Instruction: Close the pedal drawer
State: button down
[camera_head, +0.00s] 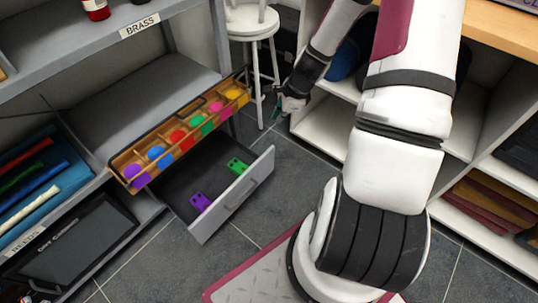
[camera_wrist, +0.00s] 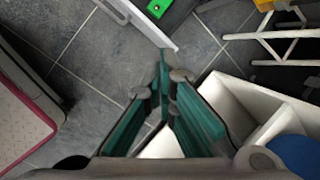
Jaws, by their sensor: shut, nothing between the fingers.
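The pedal drawer (camera_head: 225,202) is pulled out below a shelf in the head view. Its light grey front has a handle, and its dark inside holds a purple pedal (camera_head: 200,202) and a green pedal (camera_head: 237,166). My gripper (camera_head: 277,112) is shut and empty, to the upper right of the drawer's right front corner. In the wrist view, my gripper's teal fingers (camera_wrist: 163,68) point toward the end of the drawer front (camera_wrist: 150,27). The green pedal (camera_wrist: 159,8) shows at the top edge there. I cannot tell whether the fingertips touch the drawer front.
A wooden tray of coloured round pieces (camera_head: 129,154) sits above the drawer. A white stool (camera_head: 252,22) stands behind my gripper. White shelving (camera_head: 325,130) is close on the right. Grey tiled floor (camera_head: 262,215) is clear in front of the drawer.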

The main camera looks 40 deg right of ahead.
jog(key=s+d+f+m+b, duration=0.1)
jog(key=d+f+m+b, duration=0.2)
jog(key=f, duration=0.6)
jog(key=s+d+f+m+b, duration=0.1)
jog(key=f+m+b, duration=0.1)
jog(key=f+m, duration=0.6)
jog(key=w+a+f+n+b, duration=0.2)
jog(key=w+f+b, duration=0.3)
jog(key=f, duration=0.6)
jog(key=shift+w, duration=1.05)
